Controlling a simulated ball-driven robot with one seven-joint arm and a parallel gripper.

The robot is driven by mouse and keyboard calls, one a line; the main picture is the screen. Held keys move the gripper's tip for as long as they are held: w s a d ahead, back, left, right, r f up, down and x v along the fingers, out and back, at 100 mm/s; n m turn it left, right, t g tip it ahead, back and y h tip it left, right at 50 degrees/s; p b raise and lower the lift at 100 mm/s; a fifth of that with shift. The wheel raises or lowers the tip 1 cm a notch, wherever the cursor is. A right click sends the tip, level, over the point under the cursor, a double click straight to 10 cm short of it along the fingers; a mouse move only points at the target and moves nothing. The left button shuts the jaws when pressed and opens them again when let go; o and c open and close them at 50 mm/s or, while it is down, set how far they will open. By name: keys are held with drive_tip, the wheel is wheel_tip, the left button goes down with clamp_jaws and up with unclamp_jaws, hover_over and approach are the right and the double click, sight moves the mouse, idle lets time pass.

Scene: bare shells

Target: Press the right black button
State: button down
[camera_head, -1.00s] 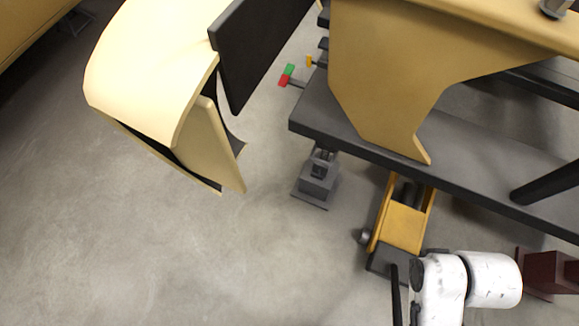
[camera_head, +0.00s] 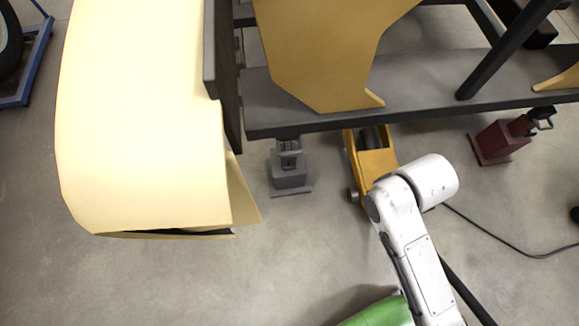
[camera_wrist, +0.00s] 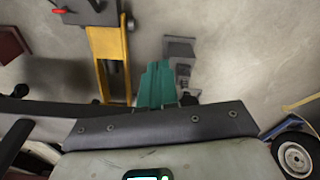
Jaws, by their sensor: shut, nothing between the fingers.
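I cannot make out a right black button in either view. My gripper (camera_wrist: 158,86) shows in the wrist view as two teal fingers pressed together, with nothing between them. The fingers point over the grey floor, between a yellow jack and a grey stand. In the head view my white arm reaches up from the bottom edge; the fingers cannot be made out there.
In the head view a yellow jack (camera_head: 376,162), a grey stand (camera_head: 289,172) and a dark red stand (camera_head: 499,143) are by a dark beam (camera_head: 420,105). A large cream panel (camera_head: 140,120) fills the left. Lower-left floor is clear.

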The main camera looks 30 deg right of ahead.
sight(290, 169)
drive_tip(key=w+a+f+m+t+y+b, duration=0.2)
drive_tip(key=w+a+f+t+b, duration=0.2)
drive_tip(key=w+a+f+b, duration=0.4)
drive_tip(key=w+a+f+m+t+y+b, duration=0.2)
drive_tip(key=w+a+f+t+b, duration=0.25)
drive_tip(key=f, duration=0.55)
drive_tip(key=w+a+f+m+t+y+b, duration=0.2)
drive_tip(key=w+a+f+t+b, duration=0.1)
drive_tip(key=w+a+f+b, duration=0.6)
drive_tip(key=s+d+f+m+t+h+b, duration=0.2)
drive_tip(key=d+f+m+h+b, duration=0.2)
drive_tip(key=f, duration=0.5)
drive_tip(key=s+d+f+m+t+h+b, duration=0.2)
drive_tip(key=d+f+m+h+b, duration=0.3)
drive_tip(key=f+m, duration=0.5)
drive_tip(key=s+m+h+b, duration=0.1)
drive_tip(key=h+b, duration=0.1)
drive_tip(key=b, duration=0.1)
drive_tip(key=shift+s+d+f, duration=0.25)
drive_tip(key=shift+d, duration=0.05)
drive_tip(key=shift+w+t, duration=0.1)
drive_tip(key=shift+t, duration=0.15)
drive_tip(key=b+x, duration=0.4)
drive_tip(key=x, duration=0.9)
drive_tip(key=shift+w+d, duration=0.25)
drive_tip(key=shift+w, duration=0.1)
